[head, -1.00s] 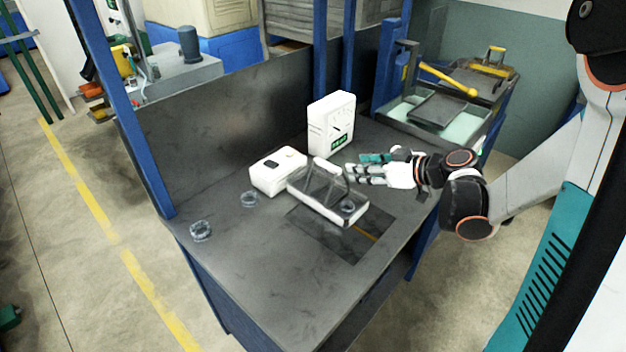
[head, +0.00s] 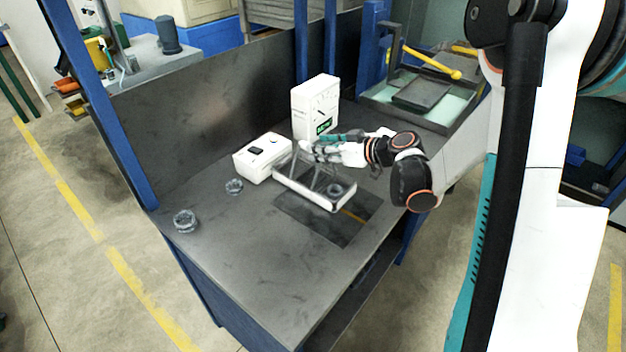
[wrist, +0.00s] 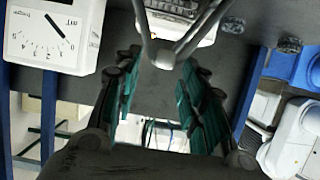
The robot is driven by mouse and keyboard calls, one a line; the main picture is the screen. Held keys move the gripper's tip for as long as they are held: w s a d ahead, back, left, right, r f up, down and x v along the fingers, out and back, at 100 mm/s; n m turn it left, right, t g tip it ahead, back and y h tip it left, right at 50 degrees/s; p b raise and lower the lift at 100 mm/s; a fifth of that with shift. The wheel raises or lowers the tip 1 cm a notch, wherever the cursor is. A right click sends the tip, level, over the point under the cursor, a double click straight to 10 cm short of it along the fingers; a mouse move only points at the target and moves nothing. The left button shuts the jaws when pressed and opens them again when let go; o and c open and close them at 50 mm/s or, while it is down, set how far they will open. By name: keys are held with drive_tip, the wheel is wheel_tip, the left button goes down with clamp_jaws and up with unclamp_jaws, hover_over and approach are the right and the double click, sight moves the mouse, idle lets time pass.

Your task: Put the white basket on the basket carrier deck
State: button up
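The white basket (head: 338,199), a shallow white tray with an upright grey handle frame, sits on the dark workbench (head: 230,270) and holds a small metal ring (head: 335,190). My gripper (head: 306,147) is at the top of the handle in the head view, covering part of it. In the wrist view, the teal-padded fingers of my gripper (wrist: 160,100) are spread apart. The handle's pale grip (wrist: 164,58) shows between and just beyond them, with no visible clamping. I cannot identify the basket carrier deck in either view.
A white box with a button (head: 262,158) stands left of the basket, and a white dial box (head: 315,105) behind. Two rings (head: 185,221) lie at the bench's left. A dark rectangular area (head: 318,219) lies in front of the basket. A blue post (head: 301,45) rises behind.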

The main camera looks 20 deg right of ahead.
drive_tip(key=b+x, duration=0.1)
drive_tip(key=x, duration=0.3)
drive_tip(key=shift+f, duration=0.3)
clamp_jaws()
drive_tip(key=shift+r, duration=0.2)
